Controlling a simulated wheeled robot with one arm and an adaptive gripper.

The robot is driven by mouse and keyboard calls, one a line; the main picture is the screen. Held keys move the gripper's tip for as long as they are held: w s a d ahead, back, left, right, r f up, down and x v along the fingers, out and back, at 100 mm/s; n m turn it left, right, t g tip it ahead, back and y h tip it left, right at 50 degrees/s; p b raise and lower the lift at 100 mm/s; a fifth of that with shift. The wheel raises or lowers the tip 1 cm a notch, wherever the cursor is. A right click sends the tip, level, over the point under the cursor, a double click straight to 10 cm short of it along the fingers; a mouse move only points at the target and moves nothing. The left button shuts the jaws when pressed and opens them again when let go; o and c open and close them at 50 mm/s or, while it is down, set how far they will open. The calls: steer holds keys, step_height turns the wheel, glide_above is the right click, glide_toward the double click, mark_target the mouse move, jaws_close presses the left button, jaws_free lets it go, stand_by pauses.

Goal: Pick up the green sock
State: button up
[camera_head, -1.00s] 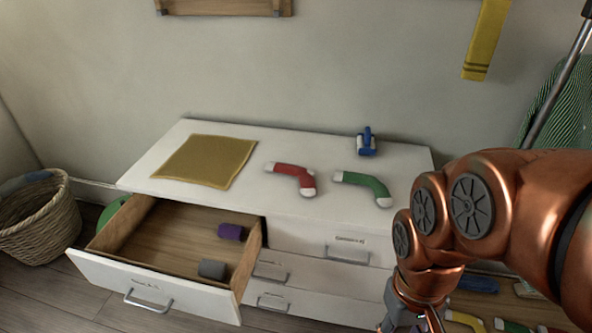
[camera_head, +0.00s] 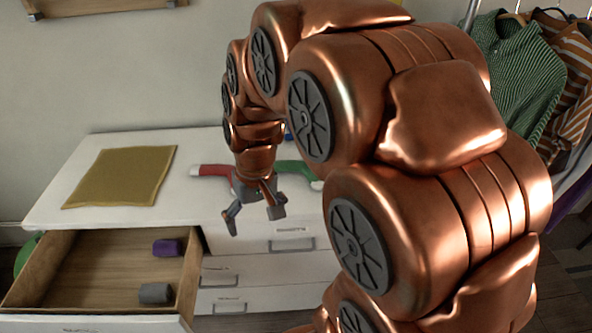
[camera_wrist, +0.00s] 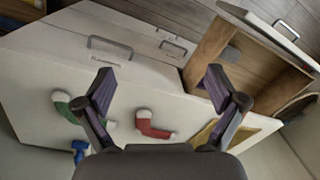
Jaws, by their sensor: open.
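The green sock (camera_head: 296,170), with white ends, lies on the white dresser top. In the head view my arm hides part of it. In the wrist view the green sock (camera_wrist: 66,108) is to the left, beside and partly behind my left-hand finger. My gripper (camera_head: 256,220) is open and empty, pointing down near the dresser's front edge, left of the green sock in the head view. Its two fingers spread wide in the wrist view (camera_wrist: 159,75). It does not hold the sock.
A red sock (camera_head: 212,170) lies left of the green one. A yellow cloth (camera_head: 120,177) covers the dresser top's left part. A blue object (camera_wrist: 80,147) lies near the green sock. An open drawer (camera_head: 180,285) holds purple and grey rolls. Clothes (camera_head: 510,75) hang at right.

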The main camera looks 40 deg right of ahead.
steer(key=w+d+f+m+t, duration=0.2)
steer(key=w+d+f, duration=0.1)
steer(key=w+d, duration=0.95)
steer(key=d+f+m, duration=0.1)
steer(key=d+f, duration=0.1)
steer(key=d, duration=0.4)
steer(key=w+d+f, duration=0.1)
steer(key=d, duration=0.5)
steer(key=w+d+f+m+t+h, duration=0.1)
steer(key=d+f, duration=0.1)
steer(key=d, duration=0.4)
steer(key=shift+d+f+m, duration=0.25)
steer(key=shift+f+m, duration=0.05)
steer(key=shift+f, duration=0.05)
steer(key=shift+s+d+p+x, duration=0.15)
steer(key=shift+p+x, duration=0.35)
steer(key=shift+x, duration=0.8)
steer(key=shift+d+p+x, duration=0.1)
steer(key=shift+p+x, duration=0.4)
steer(key=shift+x, duration=0.8)
steer(key=shift+s+d+p+x, duration=0.15)
steer(key=shift+p+x, duration=0.35)
steer(key=shift+x, duration=0.75)
steer(key=shift+f, duration=0.1)
steer(key=shift+c, duration=0.2)
steer(key=c, duration=1)
steer(key=shift+o, duration=0.2)
